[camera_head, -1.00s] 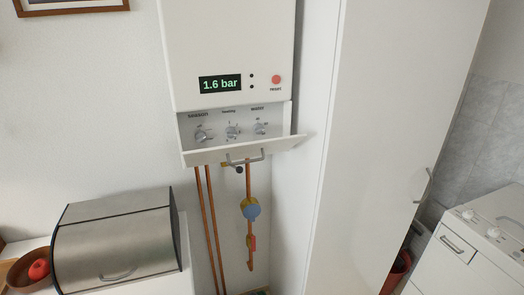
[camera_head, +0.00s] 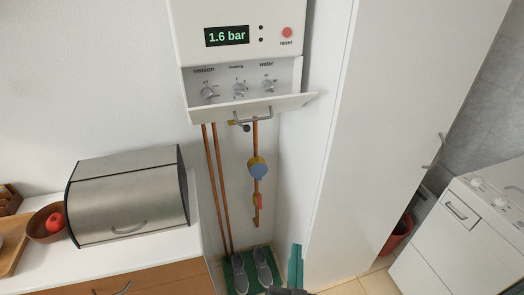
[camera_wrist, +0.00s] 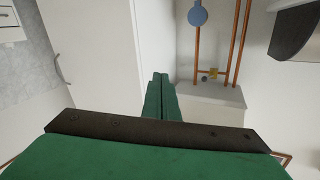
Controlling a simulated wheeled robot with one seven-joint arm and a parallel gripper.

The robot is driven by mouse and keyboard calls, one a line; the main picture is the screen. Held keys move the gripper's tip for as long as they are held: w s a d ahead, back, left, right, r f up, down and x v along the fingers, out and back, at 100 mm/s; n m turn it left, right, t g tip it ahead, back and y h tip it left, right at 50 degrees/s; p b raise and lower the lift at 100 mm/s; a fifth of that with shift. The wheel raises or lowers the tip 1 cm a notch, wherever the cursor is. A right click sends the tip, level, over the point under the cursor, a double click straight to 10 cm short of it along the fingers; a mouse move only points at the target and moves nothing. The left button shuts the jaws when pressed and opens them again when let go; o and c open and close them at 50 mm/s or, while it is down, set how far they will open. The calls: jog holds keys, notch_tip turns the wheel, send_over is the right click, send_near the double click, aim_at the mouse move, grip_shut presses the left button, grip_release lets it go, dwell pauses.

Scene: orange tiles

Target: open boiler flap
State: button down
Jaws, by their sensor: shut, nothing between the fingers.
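The white boiler (camera_head: 240,15) hangs on the wall at the top of the head view. Its flap (camera_head: 285,104) is tilted outward and down, with the knobs (camera_head: 238,89) behind it exposed.
A tall white cupboard (camera_head: 400,90) stands close on the right. Copper pipes (camera_head: 217,190) with a blue gauge (camera_head: 258,170) run below the boiler. A steel bread bin (camera_head: 130,195) sits on the counter at left. Shoes (camera_head: 240,272) stand on a green mat below.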

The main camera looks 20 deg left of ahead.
jog(key=w+a+r+n+y, duration=0.2)
jog(key=w+r, duration=0.2)
jog(key=r, duration=0.3)
jog(key=w+a+r+n+y, duration=0.1)
jog(key=w+a+r+y, duration=0.2)
jog(key=r, duration=0.4)
jog(key=n+y, duration=0.3)
jog(key=n, duration=0.1)
send_near(257, 107)
jog(key=shift+g, duration=0.4)
jog(key=x, duration=0.5)
jog(key=shift+w+r, duration=0.15)
jog(key=shift+w, duration=0.2)
